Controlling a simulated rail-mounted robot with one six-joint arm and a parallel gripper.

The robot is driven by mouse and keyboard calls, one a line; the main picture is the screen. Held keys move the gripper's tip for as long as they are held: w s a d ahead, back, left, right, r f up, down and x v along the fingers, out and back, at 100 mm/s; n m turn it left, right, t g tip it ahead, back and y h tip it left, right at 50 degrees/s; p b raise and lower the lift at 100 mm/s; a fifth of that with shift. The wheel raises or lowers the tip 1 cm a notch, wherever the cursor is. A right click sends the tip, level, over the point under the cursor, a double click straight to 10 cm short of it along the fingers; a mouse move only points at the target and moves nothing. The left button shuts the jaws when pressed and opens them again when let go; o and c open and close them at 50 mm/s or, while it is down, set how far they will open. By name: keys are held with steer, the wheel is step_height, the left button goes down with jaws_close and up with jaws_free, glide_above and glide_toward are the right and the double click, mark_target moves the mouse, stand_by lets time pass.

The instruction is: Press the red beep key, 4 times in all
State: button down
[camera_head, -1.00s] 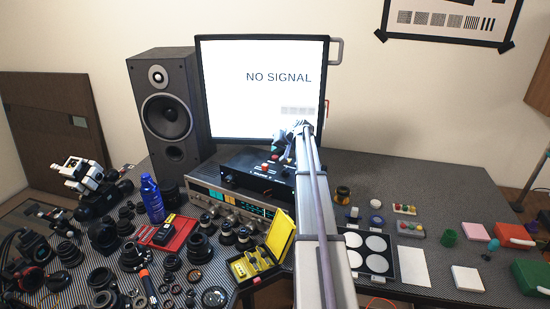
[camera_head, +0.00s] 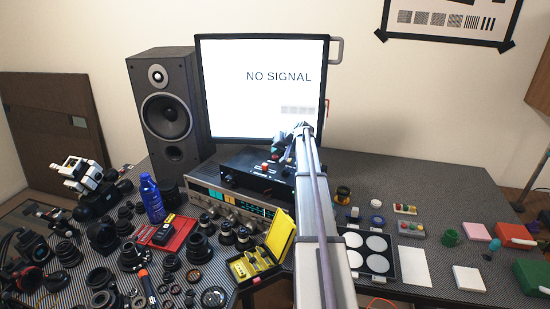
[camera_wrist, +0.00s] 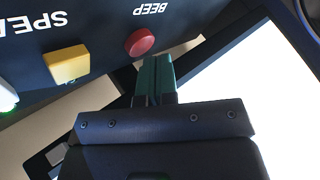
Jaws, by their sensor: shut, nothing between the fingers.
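The red beep key (camera_wrist: 139,42) is a round red button on a dark panel in the wrist view, with the label BEEP upside down beside it. My gripper (camera_wrist: 155,60) has its two teal fingers side by side and shut, with nothing between them. In the head view, my gripper (camera_head: 278,147) is over the back of the black control box (camera_head: 242,177), whose small keys are hard to tell apart there.
A yellow square key (camera_wrist: 67,64) and a lit green key (camera_wrist: 6,98) sit on the same panel. The monitor (camera_head: 250,105) reading NO SIGNAL stands behind the box, and a speaker (camera_head: 165,110) stands left. Lens parts crowd the table's left side.

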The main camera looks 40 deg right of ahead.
mark_target(277, 156)
steer(key=shift+f+b, duration=0.4)
steer(key=shift+f, duration=0.05)
steer(key=shift+r, duration=0.1)
stand_by(0.4)
steer(key=shift+r+p, duration=0.8)
steer(key=shift+p, duration=0.1)
step_height(277, 156, up, 5)
steer(key=p, duration=0.5)
steer(key=shift+r, duration=0.1)
steer(key=shift+d, duration=0.1)
stand_by(1.9)
